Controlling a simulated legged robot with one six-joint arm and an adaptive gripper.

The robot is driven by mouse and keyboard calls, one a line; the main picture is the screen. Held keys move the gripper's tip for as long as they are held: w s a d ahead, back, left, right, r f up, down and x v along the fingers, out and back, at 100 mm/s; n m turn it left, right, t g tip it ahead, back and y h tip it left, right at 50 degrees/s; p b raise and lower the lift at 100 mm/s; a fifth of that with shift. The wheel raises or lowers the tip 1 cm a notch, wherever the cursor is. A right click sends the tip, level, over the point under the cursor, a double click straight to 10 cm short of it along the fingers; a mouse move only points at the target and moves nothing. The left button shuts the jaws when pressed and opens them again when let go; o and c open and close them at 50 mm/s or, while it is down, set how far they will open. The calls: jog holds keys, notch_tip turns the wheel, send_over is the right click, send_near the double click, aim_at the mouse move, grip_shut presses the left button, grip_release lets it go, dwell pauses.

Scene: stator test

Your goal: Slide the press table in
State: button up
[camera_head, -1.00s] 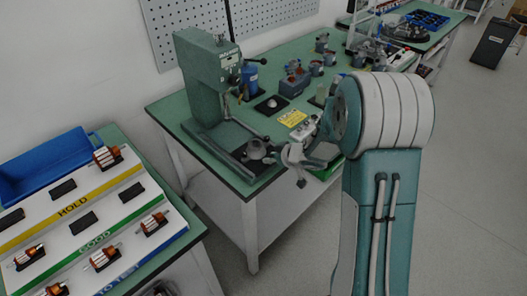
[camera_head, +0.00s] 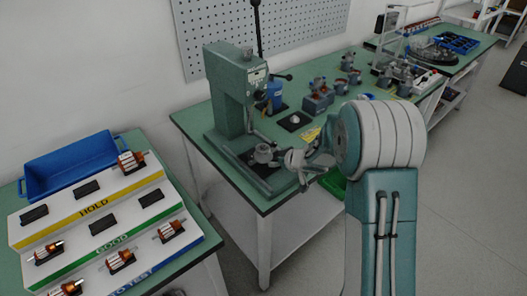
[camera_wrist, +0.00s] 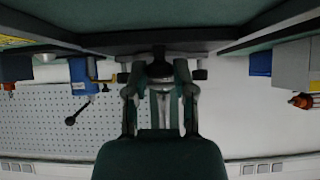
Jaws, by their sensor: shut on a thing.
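The green press (camera_head: 235,92) stands on a green-topped bench, with its column at the back and its base rails running toward the front edge. The press table carries a round grey fixture (camera_head: 263,153) on the base, below and in front of the press head. My gripper (camera_head: 298,160) is at the right of the fixture, low over the bench. In the wrist view my gripper's two fingers (camera_wrist: 160,82) are closed around a dark part (camera_wrist: 160,67) at the press table's edge. The exact grip contact is partly hidden.
A yellow label (camera_head: 311,133) lies near my gripper. A rack with HOLD and GOOD rows (camera_head: 110,215) and a blue bin (camera_head: 72,165) are at left.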

aim_at(267, 151)
jog(key=shift+w+a+f, duration=0.1)
jog(key=shift+w+a, duration=0.55)
jog(key=shift+w, duration=0.25)
jog(key=shift+w+a+r, duration=0.1)
jog(key=shift+w+a, duration=0.55)
jog(key=shift+w, duration=0.3)
jog(key=shift+w+a+f, duration=0.1)
jog(key=shift+w+a, duration=0.55)
jog(key=shift+w, duration=0.25)
jog(key=o, duration=0.5)
jog(key=shift+o, duration=0.2)
jog(key=shift+v, duration=3.05)
